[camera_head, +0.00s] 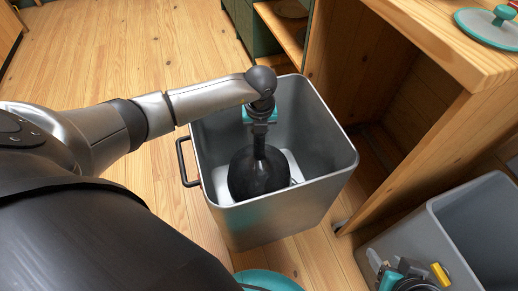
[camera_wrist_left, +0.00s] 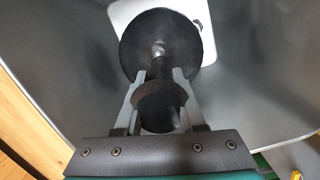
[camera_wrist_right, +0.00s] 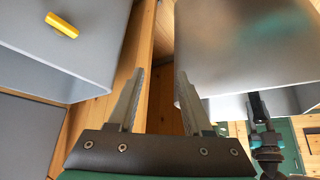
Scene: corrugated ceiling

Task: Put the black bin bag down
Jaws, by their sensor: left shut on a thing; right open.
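The black bin bag (camera_head: 259,174) is a round dark bundle with a narrow neck, inside an open grey bin (camera_head: 334,172). My left gripper (camera_head: 260,122) points down into the bin and is shut on the bag's neck. In the left wrist view the bag (camera_wrist_left: 150,38) lies beyond the fingers (camera_wrist_left: 160,78), over a white thing (camera_wrist_left: 206,22). I cannot tell whether the bag touches that white thing or the bin floor. My right gripper (camera_wrist_right: 158,86) is open and empty, low outside the bins.
A second grey bin (camera_head: 408,243) stands at the lower right; a yellow piece (camera_wrist_right: 62,24) shows on it. A wooden counter (camera_head: 440,45) with a teal-rimmed lid (camera_head: 488,27) is at the right. The wooden floor (camera_head: 130,50) at the upper left is clear.

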